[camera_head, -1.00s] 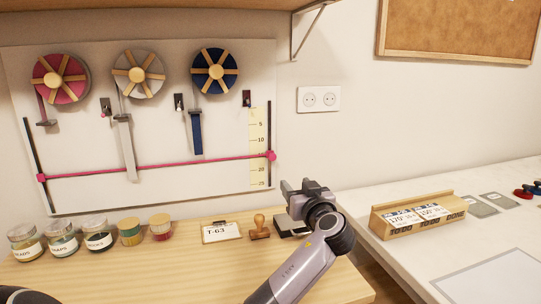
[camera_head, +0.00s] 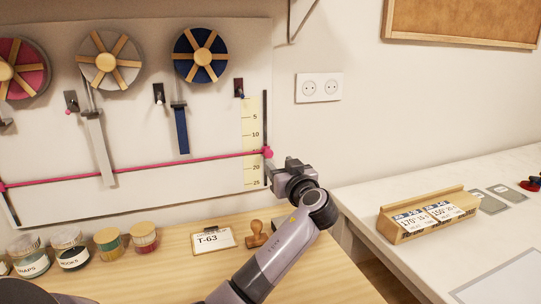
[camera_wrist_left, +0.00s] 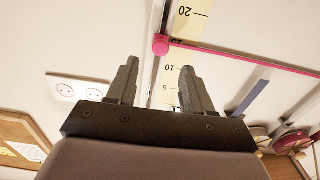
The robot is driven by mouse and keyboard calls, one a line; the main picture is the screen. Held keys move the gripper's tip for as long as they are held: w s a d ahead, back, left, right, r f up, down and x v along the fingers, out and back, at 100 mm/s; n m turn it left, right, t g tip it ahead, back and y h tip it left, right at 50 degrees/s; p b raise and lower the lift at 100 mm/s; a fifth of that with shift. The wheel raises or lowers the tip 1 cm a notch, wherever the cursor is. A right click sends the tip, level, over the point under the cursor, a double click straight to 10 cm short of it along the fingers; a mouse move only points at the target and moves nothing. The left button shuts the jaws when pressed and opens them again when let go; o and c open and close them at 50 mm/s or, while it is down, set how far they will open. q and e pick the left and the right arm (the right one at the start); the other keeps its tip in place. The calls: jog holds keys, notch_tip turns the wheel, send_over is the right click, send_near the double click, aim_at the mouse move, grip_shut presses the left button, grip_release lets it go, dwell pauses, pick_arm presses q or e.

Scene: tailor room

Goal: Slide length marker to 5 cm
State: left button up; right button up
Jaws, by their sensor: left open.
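The length marker is a pink bar (camera_head: 130,167) stretched across the white board, with a pink knob (camera_head: 267,153) on the right dark rail (camera_head: 265,110). My left gripper (camera_head: 274,172) is open and empty, just below and beside the knob. In the left wrist view, the knob (camera_wrist_left: 160,44) shows beyond and between the two spread fingertips (camera_wrist_left: 158,68), with no contact visible. My right gripper is not in view.
Ribbon spools hang on the board, including a navy one (camera_head: 201,55); a grey ribbon (camera_head: 100,148) hangs across the bar. Jars (camera_head: 109,243), a T-63 card (camera_head: 213,240) and a wooden stamp (camera_head: 256,234) stand on the table below. The wall under the socket (camera_head: 319,87) is clear.

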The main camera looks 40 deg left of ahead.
aim_at(270, 154)
pick_arm(q)
jog(key=shift+x, duration=3.15)
grip_shut()
